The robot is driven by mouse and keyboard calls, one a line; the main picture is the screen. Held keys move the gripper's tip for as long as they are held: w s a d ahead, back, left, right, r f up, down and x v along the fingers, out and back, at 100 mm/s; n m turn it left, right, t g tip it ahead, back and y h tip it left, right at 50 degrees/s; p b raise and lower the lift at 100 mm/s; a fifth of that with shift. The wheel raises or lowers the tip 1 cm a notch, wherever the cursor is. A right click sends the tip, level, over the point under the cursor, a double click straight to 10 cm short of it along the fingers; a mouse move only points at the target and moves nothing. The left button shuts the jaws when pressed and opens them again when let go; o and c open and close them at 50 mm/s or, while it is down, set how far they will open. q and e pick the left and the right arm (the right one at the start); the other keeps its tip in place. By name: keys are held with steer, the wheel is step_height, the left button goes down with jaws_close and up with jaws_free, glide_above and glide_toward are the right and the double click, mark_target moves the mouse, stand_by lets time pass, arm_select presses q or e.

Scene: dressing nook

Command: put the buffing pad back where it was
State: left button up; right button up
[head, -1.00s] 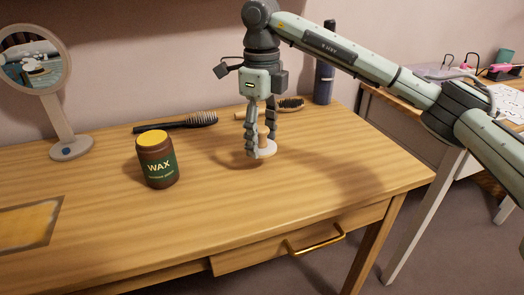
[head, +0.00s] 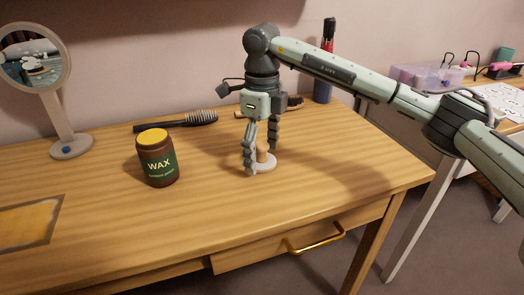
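The buffing pad is a pale round disc (head: 265,166) with a wooden knob on top. In the head view it rests flat on the wooden table, right of the wax jar (head: 157,158). My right gripper (head: 261,158) points down over the pad. Its fingers are spread on either side of the knob, with a visible gap, and seem not to grip it. The near finger hides part of the disc's left edge. My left gripper is not in view.
A black hairbrush (head: 180,122) lies behind the jar. Another brush (head: 294,102) lies partly hidden behind my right gripper. A round mirror (head: 68,140) stands at left, a dark bottle (head: 324,80) at back. The table's front right is clear.

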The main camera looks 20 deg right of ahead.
mark_target(262, 144)
step_height(262, 144, up, 12)
stand_by(0.8)
